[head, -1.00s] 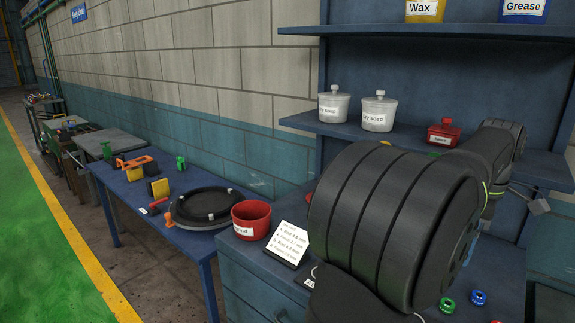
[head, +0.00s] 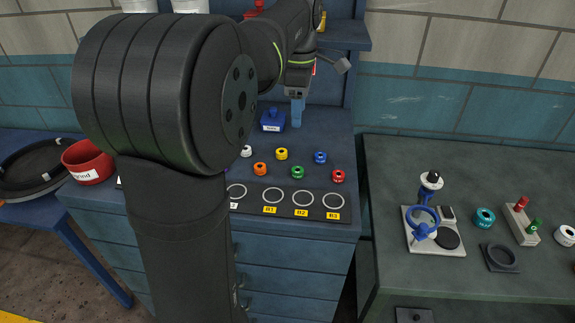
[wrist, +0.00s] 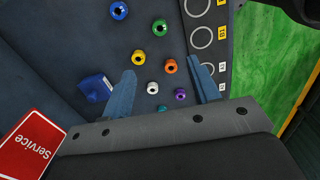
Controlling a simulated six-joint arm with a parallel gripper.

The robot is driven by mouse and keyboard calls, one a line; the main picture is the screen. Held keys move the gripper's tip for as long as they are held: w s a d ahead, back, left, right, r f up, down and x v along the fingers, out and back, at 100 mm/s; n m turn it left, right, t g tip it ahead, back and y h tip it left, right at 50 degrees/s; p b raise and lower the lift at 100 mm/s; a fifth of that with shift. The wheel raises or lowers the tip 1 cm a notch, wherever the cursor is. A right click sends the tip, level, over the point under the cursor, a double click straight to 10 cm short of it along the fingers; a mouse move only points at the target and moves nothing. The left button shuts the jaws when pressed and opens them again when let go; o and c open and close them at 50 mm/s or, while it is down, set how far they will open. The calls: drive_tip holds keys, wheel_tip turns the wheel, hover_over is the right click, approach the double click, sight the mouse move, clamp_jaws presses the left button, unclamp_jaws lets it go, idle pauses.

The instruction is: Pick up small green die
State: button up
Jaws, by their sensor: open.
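The small green die (head: 297,172) is a short ring-shaped piece with a dark hole. It sits on the blue bench top between the orange and red dies. In the wrist view the green die (wrist: 159,26) lies near the top, beyond the fingertips and apart from them. My gripper (wrist: 162,66) is open and empty, with its two blue fingers spread wide. A yellow, an orange and a white die show in or near the space between the fingers. In the head view my gripper (head: 297,121) hangs above the back of the bench, behind the dies.
Nearby stand a blue die (head: 320,157), a yellow die (head: 282,154), an orange die (head: 260,169) and a red die (head: 338,176). A blue labelled box (head: 272,121) stands behind. A dark strip with marked circles (head: 318,212) lies in front. A grey table (head: 400,170) stands right.

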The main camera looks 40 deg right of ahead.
sight(297, 170)
drive_tip(key=s+a+f+m+h, duration=0.1)
drive_tip(key=a+m+h, duration=0.45)
drive_tip(key=m, duration=1.85)
drive_tip(key=shift+t+y, duration=0.4)
drive_tip(key=shift+y, duration=0.15)
drive_tip(key=x, duration=0.5)
drive_tip(key=a+x, duration=0.1)
drive_tip(key=x, duration=1.1)
drive_tip(key=shift+s+a+f, duration=0.25)
drive_tip(key=shift+a+f, duration=0.05)
drive_tip(key=shift+f, duration=0.15)
drive_tip(key=c, duration=1.2)
drive_tip(key=shift+o, duration=0.2)
drive_tip(key=shift+r, duration=0.1)
